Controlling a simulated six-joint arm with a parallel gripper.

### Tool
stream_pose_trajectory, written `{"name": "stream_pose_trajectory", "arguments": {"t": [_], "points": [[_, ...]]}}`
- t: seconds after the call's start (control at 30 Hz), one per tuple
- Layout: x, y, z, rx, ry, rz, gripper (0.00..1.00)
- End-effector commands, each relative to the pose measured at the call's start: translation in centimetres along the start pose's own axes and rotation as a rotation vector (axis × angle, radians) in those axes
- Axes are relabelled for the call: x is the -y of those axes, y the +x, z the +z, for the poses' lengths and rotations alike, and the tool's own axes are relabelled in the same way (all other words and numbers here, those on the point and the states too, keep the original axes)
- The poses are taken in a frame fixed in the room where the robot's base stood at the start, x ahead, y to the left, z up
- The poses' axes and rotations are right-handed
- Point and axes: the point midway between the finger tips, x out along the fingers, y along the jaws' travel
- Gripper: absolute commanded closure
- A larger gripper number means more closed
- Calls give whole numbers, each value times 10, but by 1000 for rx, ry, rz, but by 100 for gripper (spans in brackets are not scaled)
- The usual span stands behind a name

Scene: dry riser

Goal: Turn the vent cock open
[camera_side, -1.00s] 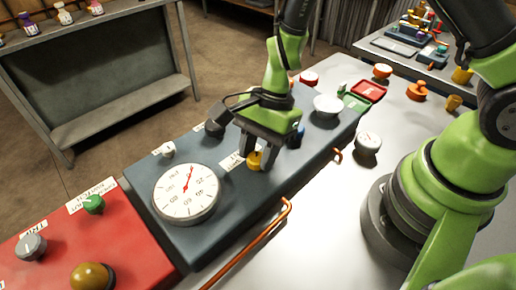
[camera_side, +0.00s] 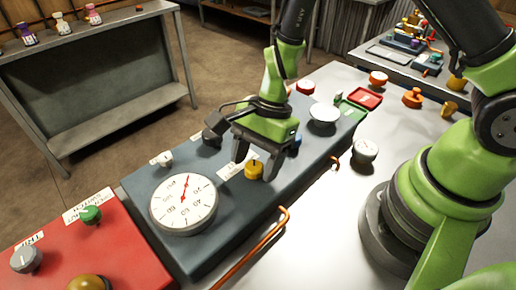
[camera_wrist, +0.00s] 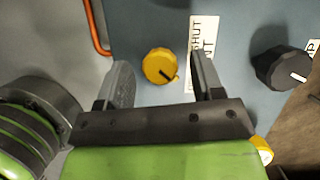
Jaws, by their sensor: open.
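The yellow round knob (camera_side: 254,170), which I take for the vent cock, sits on the dark blue-grey panel (camera_side: 235,219). In the wrist view the knob (camera_wrist: 158,66) has a dark pointer mark aimed to the lower right, towards a white label reading SHUT (camera_wrist: 203,45). My gripper (camera_side: 255,161) points down over the knob with its fingers apart. In the wrist view the knob shows between the open fingers of my gripper (camera_wrist: 161,70), with a gap on each side. I cannot tell whether the fingertips are down at knob height.
A large white dial gauge (camera_side: 183,203) stands left of the knob. An orange pipe (camera_side: 262,240) runs along the panel's front edge. A black knob (camera_wrist: 282,67) lies beyond the right finger. A red panel (camera_side: 120,247) adjoins at left.

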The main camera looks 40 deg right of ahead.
Motion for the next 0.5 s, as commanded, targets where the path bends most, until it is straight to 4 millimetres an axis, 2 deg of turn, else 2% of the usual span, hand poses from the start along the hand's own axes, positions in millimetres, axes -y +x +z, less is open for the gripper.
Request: {"name": "stream_pose_trajectory", "arguments": {"t": [0.17,0.5], "points": [[1,-18,0,2,-1,-6,39],[1,-79,0,-2,1,-8,39]]}}
